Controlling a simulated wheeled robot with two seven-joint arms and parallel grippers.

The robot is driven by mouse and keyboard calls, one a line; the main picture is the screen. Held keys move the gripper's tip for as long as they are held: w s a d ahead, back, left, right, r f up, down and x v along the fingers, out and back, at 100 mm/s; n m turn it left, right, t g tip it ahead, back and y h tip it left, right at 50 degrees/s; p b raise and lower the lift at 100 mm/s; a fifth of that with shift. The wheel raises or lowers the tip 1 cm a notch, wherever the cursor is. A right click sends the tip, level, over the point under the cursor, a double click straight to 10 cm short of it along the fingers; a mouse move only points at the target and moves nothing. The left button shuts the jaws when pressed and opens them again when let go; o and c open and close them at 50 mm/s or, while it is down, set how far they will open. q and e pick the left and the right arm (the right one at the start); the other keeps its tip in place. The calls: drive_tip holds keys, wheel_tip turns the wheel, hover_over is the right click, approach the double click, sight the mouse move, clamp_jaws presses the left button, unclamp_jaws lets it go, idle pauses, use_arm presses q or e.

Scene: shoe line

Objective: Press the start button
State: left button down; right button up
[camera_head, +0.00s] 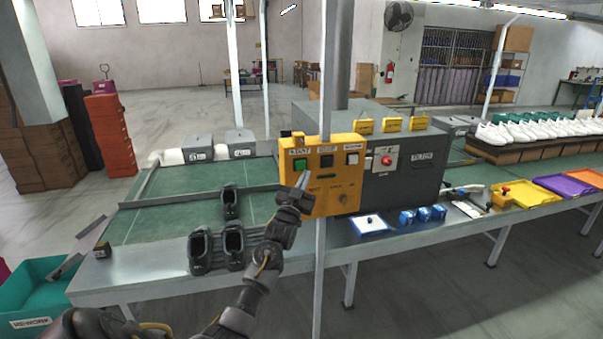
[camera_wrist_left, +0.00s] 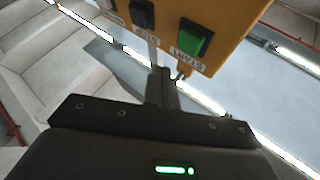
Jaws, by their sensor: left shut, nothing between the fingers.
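The yellow control box (camera_head: 333,200) is fixed to a post at the front of the line. Its green start button (camera_head: 300,165) is at the upper left of its face, under a label reading START. The green button also shows upside down in the left wrist view (camera_wrist_left: 192,40). My left gripper (camera_head: 304,181) is shut and empty, its tip just below the green button in the head view. In the wrist view the closed fingers (camera_wrist_left: 162,80) point toward the box, with the button beyond and to their right. I cannot tell contact. My right gripper is not in view.
A black button (camera_head: 326,161) and a white one (camera_head: 352,159) sit beside the green one. A grey machine with a red knob (camera_head: 386,160) stands behind. Black shoe-shaped holders (camera_head: 233,245) stand on the bench near my left arm. A teal bin (camera_head: 35,290) is at lower left.

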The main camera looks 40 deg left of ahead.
sight(301, 165)
use_arm(q)
drive_tip(key=w+a, duration=0.1)
drive_tip(key=a+b, duration=0.1)
drive_tip(key=shift+w+a, duration=0.3)
drive_tip(key=shift+w, duration=0.05)
idle(0.9)
drive_tip(key=shift+b, duration=0.3)
idle(0.7)
drive_tip(key=shift+w+a, duration=0.3)
